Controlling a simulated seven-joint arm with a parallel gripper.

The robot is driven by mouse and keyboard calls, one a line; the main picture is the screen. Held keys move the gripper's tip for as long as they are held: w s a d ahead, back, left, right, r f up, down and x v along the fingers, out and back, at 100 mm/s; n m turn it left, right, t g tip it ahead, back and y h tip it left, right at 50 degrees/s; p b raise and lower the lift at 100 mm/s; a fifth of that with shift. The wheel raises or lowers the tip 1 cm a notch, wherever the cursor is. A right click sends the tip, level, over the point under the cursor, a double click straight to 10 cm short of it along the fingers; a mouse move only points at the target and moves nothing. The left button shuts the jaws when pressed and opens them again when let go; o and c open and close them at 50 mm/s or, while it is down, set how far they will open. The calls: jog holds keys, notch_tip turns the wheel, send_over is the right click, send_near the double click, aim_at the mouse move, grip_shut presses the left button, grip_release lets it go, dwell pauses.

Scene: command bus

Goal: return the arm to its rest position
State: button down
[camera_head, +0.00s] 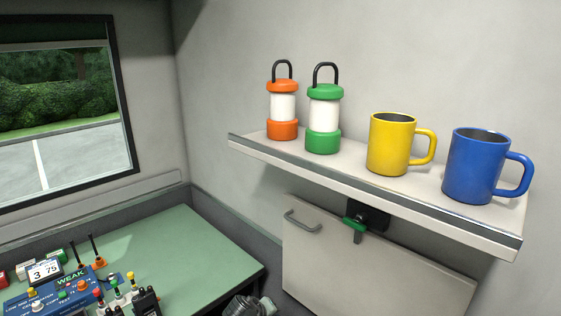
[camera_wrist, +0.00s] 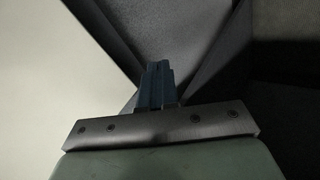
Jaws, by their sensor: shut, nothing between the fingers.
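My gripper (camera_wrist: 158,72) shows in the wrist view. Its two dark blue-grey fingers are together in the middle of the picture, with nothing between them. Behind them are a pale surface on the left and dark grey panels in the middle and on the right. No object is close to the fingertips. I cannot tell my gripper apart in the head view, so its place relative to the table and shelf is not clear.
A shelf (camera_head: 375,201) on the wall holds an orange lantern (camera_head: 283,108), a green lantern (camera_head: 323,118), a yellow mug (camera_head: 388,146) and a blue mug (camera_head: 470,168). A green table (camera_head: 190,250) carries a blue instrument panel (camera_head: 45,297). Its right part is clear.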

jog(key=s+d+f+m+g, duration=0.1)
jog(key=s+d+f+g, duration=0.2)
jog(key=s+d+f, duration=0.35)
jog(key=s+d+f+m+g, duration=0.15)
jog(key=s+d+f, duration=0.25)
jog(key=f, duration=0.5)
jog(key=s+d+f+g, duration=0.3)
jog(key=s+d+f, duration=0.2)
jog(key=f, duration=0.2)
jog(key=s+d+f+m+g+y, duration=0.2)
jog(key=s+f, duration=0.3)
jog(key=s, duration=0.5)
jog(key=s+d+f+m+g+y, duration=0.2)
jog(key=s+f+g, duration=0.2)
jog(key=s, duration=0.7)
jog(key=shift+s+f+y, duration=0.3)
jog(key=shift+f+y, duration=0.1)
jog(key=shift+f, duration=0.25)
